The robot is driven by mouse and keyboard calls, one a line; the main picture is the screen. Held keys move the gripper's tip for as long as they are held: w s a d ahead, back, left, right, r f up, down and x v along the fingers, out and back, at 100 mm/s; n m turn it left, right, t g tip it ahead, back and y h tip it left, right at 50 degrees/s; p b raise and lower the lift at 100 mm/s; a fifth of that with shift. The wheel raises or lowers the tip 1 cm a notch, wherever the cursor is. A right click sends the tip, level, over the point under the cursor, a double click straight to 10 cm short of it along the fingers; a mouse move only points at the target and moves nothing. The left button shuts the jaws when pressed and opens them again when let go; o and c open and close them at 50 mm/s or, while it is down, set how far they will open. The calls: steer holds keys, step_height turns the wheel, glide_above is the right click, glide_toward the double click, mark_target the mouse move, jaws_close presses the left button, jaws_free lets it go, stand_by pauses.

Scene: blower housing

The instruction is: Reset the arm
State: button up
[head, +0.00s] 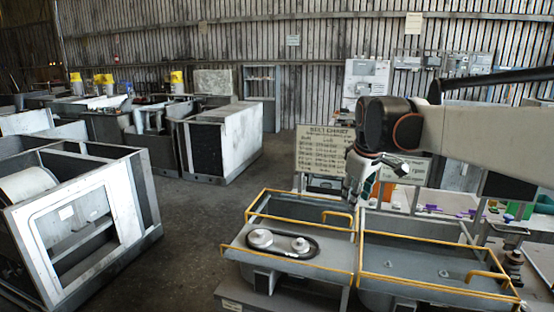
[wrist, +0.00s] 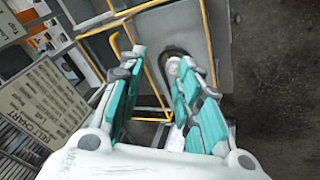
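My gripper (head: 362,190) hangs from the arm that reaches in from the right in the head view. It is above the back edge of the yellow-railed benches and in front of the belt chart. In the wrist view my gripper (wrist: 160,95) shows two teal-padded fingers spread apart, with nothing between them. Below and beyond the fingers is the grey bench top with a dark belt loop and pale pulleys (wrist: 174,68). The same pulleys (head: 262,238) sit on the left bench in the head view.
The belt chart board (head: 324,150) stands close behind my gripper. Yellow rails (head: 300,198) edge the left bench (head: 240,256) and the right bench (head: 400,252). Grey housings (head: 85,220) stand at the left. Bare floor (head: 195,215) lies between them and the benches.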

steer(key=s+f+m+t+b, duration=0.1)
steer(key=s+f+m+b, duration=0.1)
steer(key=s+f, duration=0.4)
steer(key=s+f+m+t+b, duration=0.1)
steer(key=s+f, duration=0.5)
steer(key=s, duration=0.8)
steer(key=s+f+m+b, duration=0.4)
steer(key=s+f+m, duration=0.1)
steer(key=s, duration=0.6)
steer(key=shift+a+f+t, duration=0.3)
steer(key=shift+f+t, duration=0.1)
steer(key=shift+f, duration=0.4)
